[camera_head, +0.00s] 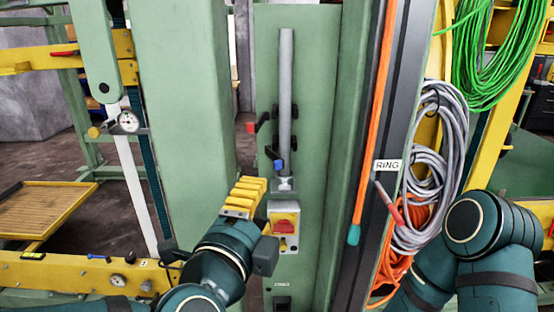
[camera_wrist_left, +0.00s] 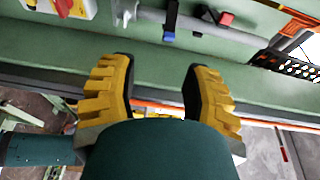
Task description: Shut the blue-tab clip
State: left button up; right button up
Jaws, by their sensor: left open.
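The blue-tab clip (camera_head: 278,164) is on the green panel, beside the lower part of a vertical grey pipe (camera_head: 285,90). Its blue tab (camera_wrist_left: 168,36) also shows near the top of the left wrist view, on a dark lever that stands out from the pipe. Whether the clip is latched is too small to tell. My left gripper (camera_head: 246,192) is below and left of the clip in the head view. In the left wrist view its yellow fingers (camera_wrist_left: 158,66) are apart with nothing between them; the blue tab is beyond them. My right gripper is out of view.
A red-tab clip (camera_head: 251,127) sits higher on the pipe. A red-and-yellow switch box (camera_head: 285,224) is just right of my left gripper. Green posts (camera_head: 180,120) flank the panel. An orange hose (camera_head: 375,130) and coiled grey cables (camera_head: 435,150) hang at right.

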aim_at(276, 166)
pick_arm(q)
jog(key=shift+t, duration=0.3)
jog(key=w+p, duration=0.1)
jog(key=p, duration=0.1)
jog(key=w+d+r+p, duration=0.1)
jog(key=w+p, duration=0.3)
jog(key=p, duration=0.1)
jog(key=shift+d+r, duration=0.15)
jog(key=shift+r, duration=0.1)
jog(key=x, duration=0.4)
jog(key=b+x, duration=0.1)
jog(key=x, duration=0.2)
jog(key=shift+f, duration=0.3)
jog(key=shift+w+d, duration=0.15)
jog(key=shift+w, duration=0.45)
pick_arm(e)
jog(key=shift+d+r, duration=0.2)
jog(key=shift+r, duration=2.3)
pick_arm(q)
jog(key=shift+s+r, duration=0.1)
grip_shut()
